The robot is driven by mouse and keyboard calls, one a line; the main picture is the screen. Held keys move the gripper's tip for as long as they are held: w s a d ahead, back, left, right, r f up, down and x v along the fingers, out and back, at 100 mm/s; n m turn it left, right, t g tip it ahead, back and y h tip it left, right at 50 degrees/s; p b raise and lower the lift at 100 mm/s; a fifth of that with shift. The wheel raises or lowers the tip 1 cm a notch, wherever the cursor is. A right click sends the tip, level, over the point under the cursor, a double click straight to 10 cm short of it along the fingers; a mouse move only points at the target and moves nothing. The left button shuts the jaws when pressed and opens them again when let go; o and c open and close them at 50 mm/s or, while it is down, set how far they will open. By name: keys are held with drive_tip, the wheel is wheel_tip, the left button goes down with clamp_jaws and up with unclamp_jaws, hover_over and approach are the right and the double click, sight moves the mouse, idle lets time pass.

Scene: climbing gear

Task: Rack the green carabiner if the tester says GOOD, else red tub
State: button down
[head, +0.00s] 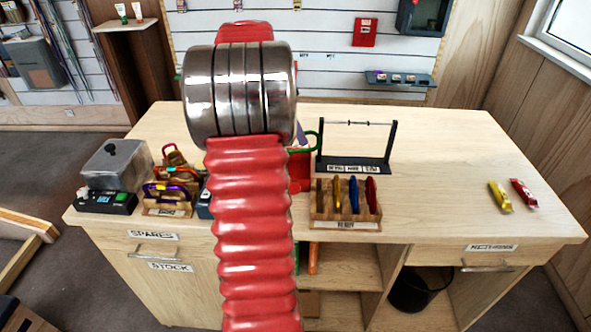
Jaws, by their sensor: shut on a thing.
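The green carabiner (313,141) shows as a thin green loop just right of my arm, and its left part is hidden. My gripper (301,134) is almost wholly hidden behind my arm. Only a small sliver shows, beside the green loop, and it is shut on the carabiner. A black stand with a thin horizontal bar (357,123) stands right of it, with a label too small to read. A red piece (298,170), partly hidden, may be the tub.
A wooden block (345,213) holds several coloured pieces in front of the stand. A smoky clear box (117,165) and a wooden holder with carabiners (166,207) crowd the left. Yellow (500,196) and red (524,194) items lie far right. The bench between is clear.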

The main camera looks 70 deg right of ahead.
drive_tip(key=shift+f, duration=1.25)
drive_tip(key=c, duration=1.8)
unclamp_jaws()
drive_tip(key=shift+o, duration=0.2)
drive_tip(key=shift+r, duration=0.1)
drive_tip(key=v, duration=1.3)
drive_tip(key=shift+r, duration=0.25)
drive_tip(key=shift+w, duration=0.2)
